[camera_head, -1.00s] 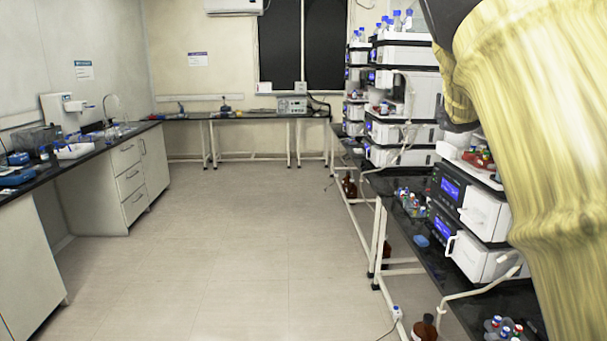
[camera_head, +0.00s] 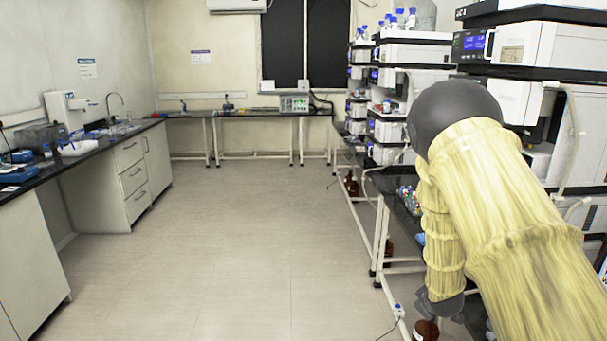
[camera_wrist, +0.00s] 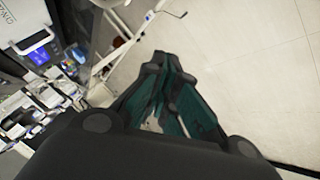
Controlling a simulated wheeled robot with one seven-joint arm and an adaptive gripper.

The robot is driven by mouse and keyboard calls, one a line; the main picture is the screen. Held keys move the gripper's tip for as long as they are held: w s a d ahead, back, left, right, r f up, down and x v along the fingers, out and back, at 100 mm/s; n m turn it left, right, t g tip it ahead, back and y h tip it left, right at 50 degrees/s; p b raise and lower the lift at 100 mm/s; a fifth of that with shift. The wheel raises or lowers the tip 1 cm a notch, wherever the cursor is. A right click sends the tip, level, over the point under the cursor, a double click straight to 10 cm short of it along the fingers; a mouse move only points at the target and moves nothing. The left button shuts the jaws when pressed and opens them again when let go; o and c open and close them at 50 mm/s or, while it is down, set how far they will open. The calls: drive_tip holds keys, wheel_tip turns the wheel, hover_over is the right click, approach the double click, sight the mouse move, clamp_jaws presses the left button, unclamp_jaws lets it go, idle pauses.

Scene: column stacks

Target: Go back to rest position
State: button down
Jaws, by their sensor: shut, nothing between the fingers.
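My gripper (camera_wrist: 172,106) shows in the wrist view, with dark and teal fingers. The fingers are shut and hold nothing. Pale floor tiles (camera_wrist: 240,60) lie beyond it, and the bench side with white equipment is to its left. In the head view my arm, in a yellow cover with dark joints, fills the lower right and hides part of the right bench. The gripper cannot be made out there.
Stacked column instruments (camera_head: 535,50) stand on the right dark bench (camera_head: 385,185), which has white legs. A brown bottle (camera_head: 426,330) is low beside it. A left counter (camera_head: 95,145) and a back bench (camera_head: 245,116) border a wide clear floor (camera_head: 220,250).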

drive_tip(key=s+a+f+m+g+y, duration=0.1)
drive_tip(key=s+a+f+m+g, duration=0.15)
drive_tip(key=s+f, duration=0.8)
drive_tip(key=s+a+f+m+g, duration=0.1)
drive_tip(key=s+a+f, duration=0.45)
drive_tip(key=s, duration=0.75)
drive_tip(key=s+a+f+m+g, duration=0.1)
drive_tip(key=s+a+f+g, duration=0.1)
drive_tip(key=s, duration=1.1)
drive_tip(key=s+a+f+m+g, duration=0.2)
drive_tip(key=s+a+f, duration=0.1)
drive_tip(key=s, duration=1)
drive_tip(key=shift+s+a+f+y, duration=0.2)
drive_tip(key=shift+s+f+y, duration=0.15)
drive_tip(key=shift+f, duration=0.25)
drive_tip(key=shift+m+g, duration=0.25)
